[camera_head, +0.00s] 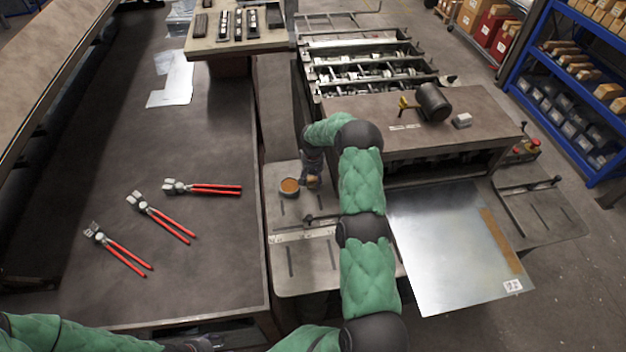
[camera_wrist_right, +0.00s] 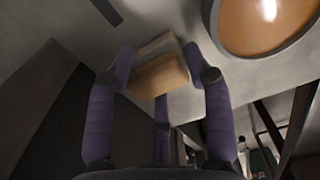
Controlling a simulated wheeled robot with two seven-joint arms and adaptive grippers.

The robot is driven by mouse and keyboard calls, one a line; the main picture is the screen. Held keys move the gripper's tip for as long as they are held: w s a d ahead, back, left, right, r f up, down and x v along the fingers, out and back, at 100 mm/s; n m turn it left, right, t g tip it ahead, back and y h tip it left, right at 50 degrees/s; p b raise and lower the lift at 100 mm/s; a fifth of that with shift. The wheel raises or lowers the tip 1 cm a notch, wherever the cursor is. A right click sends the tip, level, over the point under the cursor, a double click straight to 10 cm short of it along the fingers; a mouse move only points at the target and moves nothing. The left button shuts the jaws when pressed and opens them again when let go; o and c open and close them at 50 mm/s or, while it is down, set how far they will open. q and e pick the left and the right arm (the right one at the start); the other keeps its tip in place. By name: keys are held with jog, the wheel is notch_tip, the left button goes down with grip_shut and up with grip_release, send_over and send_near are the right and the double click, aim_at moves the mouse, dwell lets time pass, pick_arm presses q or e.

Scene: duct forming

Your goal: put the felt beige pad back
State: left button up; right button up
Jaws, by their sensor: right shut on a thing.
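My right gripper (camera_head: 313,181) is over the small plate at the left of the machine, right beside a round cup with orange-brown contents (camera_head: 289,187). In the right wrist view my right gripper's purple fingers (camera_wrist_right: 160,75) are closed around a small beige block-like pad (camera_wrist_right: 160,76). The cup also shows close by at the top right of that view (camera_wrist_right: 265,22). In the head view the pad is small and mostly hidden by the fingers. Part of my left arm shows along the bottom left edge, but its gripper fingers are out of sight.
Several red-handled pliers (camera_head: 160,215) lie on the dark table (camera_head: 215,260) at left. A metal sheet (camera_head: 445,245) with a tan strip (camera_head: 501,240) lies at right. A dark mallet (camera_head: 432,102) and a small white block (camera_head: 462,120) sit on the machine top (camera_head: 370,115).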

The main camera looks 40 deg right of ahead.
aim_at(313, 179)
jog(key=shift+f, duration=0.2)
jog(key=o, duration=0.8)
jog(key=shift+o, duration=0.2)
jog(key=shift+r, duration=0.1)
notch_tip(313, 179, up, 12)
jog(key=shift+r, duration=0.1)
